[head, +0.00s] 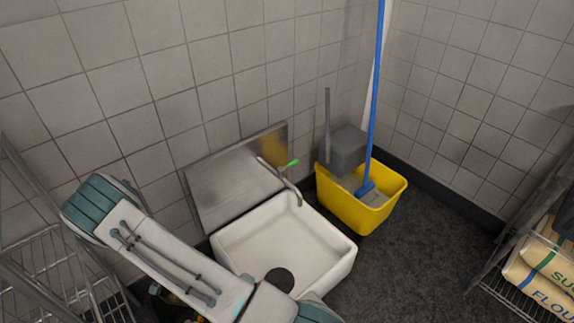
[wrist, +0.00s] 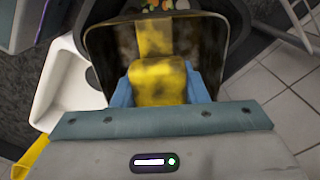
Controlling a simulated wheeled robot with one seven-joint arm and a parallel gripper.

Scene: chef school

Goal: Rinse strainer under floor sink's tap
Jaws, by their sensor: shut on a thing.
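In the wrist view my gripper (wrist: 160,88) is shut on the yellow, dark-stained handle of the strainer (wrist: 155,38). The strainer has a wide dark rim and dark smudges across it. The white floor sink (head: 240,240) stands against the wall in the head view, and its edge shows left of the strainer in the wrist view (wrist: 62,82). The tap (head: 285,182), with a green-tipped handle, reaches over the back of the basin. In the head view my arm hides the gripper. A dark round shape lies low in the sink view; I cannot tell what it is.
A yellow mop bucket (head: 350,208) with a blue-handled mop (head: 374,100) stands right of the sink. A metal splash panel (head: 235,180) is behind the sink. Wire racks stand at left (head: 50,265) and right, the right one holding flour bags (head: 540,275). Dark floor is clear between.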

